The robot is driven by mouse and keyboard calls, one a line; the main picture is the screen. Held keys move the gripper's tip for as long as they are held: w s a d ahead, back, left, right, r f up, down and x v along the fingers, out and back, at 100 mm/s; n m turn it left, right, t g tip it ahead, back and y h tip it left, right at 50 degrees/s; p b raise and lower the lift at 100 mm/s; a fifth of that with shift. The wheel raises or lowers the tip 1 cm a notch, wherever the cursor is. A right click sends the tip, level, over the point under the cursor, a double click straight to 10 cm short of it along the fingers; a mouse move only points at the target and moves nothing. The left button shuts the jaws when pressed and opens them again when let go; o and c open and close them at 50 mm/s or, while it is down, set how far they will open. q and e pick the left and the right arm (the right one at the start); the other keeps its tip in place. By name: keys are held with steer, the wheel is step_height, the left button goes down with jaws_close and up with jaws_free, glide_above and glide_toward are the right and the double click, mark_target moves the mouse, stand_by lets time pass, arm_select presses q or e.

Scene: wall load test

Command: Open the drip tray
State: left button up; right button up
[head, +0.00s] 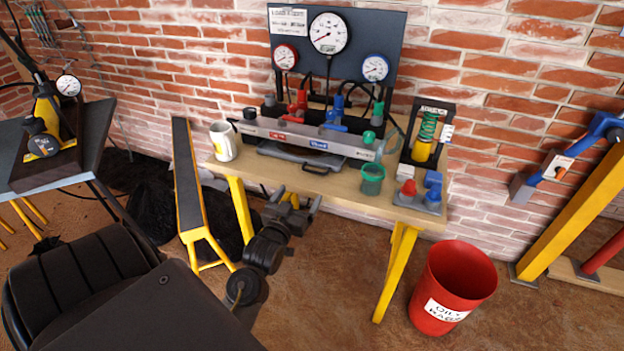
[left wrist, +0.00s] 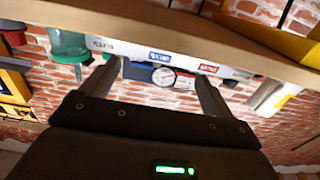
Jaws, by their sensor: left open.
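The drip tray (head: 290,154) is a flat dark grey tray on the bench, low under the long grey manifold bar (head: 300,138). Its dark handle (head: 316,171) sticks out at the front near the bench edge. Most of the tray is hidden under the bar. My left gripper (head: 291,203) is open and empty in front of the bench, below and left of the handle, apart from it. In the left wrist view its two fingers (left wrist: 158,86) stand wide apart, with the labelled bar beyond them. I cannot make out the tray there. My right gripper is not in view.
The wooden bench (head: 331,190) holds a white mug (head: 222,141) at left, a green cup (head: 372,179) and a spring stand (head: 428,133) at right. A gauge panel (head: 357,55) stands behind. A red bin (head: 452,285) is on the floor. A long yellow-framed beam (head: 186,170) stands left.

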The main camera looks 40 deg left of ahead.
mark_target(314, 172)
arm_select(q)
steer(key=x, duration=1)
steer(key=shift+c, duration=0.5)
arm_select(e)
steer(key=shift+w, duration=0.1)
